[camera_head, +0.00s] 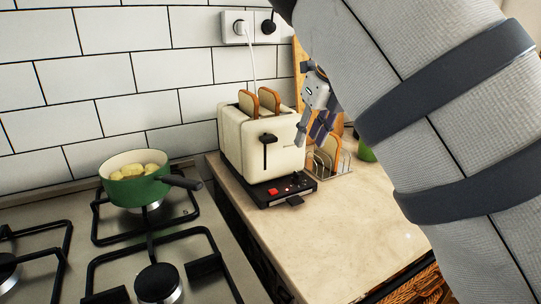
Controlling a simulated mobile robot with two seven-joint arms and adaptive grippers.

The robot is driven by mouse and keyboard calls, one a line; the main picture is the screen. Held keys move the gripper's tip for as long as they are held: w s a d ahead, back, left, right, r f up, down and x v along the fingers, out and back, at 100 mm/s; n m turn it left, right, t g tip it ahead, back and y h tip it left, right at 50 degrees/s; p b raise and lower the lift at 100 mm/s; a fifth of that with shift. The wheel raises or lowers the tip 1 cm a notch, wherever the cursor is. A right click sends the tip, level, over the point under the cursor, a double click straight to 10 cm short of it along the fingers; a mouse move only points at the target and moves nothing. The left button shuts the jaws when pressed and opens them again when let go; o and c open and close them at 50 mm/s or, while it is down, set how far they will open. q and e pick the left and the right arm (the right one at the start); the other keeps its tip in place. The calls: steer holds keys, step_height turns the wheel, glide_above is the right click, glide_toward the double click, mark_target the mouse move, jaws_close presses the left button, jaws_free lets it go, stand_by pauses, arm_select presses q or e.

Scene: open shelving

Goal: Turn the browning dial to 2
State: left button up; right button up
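A cream toaster (262,148) stands upright on the counter against the tiled wall, with two slices of bread (269,99) in its slots. A black lever (267,150) is on its front face. At its foot is a black control panel (284,190) with a red button (272,192) and small controls. I cannot make out which of these is the browning dial or its setting. My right gripper (312,138) is beside the toaster's right side, above the panel, with its fingers apart and nothing seen between them. My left gripper is not in view.
A wire rack (330,163) with toast stands right of the toaster. A green pot (137,186) with yellow food sits on the stove (207,262) at left. A white plug and cord (240,29) run from the wall socket. The counter front (330,235) is clear.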

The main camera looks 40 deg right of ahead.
mark_target(298, 173)
steer(key=x, duration=0.7)
steer(key=s+x, duration=0.1)
steer(key=x, duration=0.3)
steer(key=shift+f+b, duration=0.2)
steer(key=shift+b, duration=0.2)
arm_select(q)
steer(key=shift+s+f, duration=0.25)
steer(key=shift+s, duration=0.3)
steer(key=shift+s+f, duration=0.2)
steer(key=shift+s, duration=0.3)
arm_select(e)
steer(key=shift+c, duration=0.5)
jaws_close()
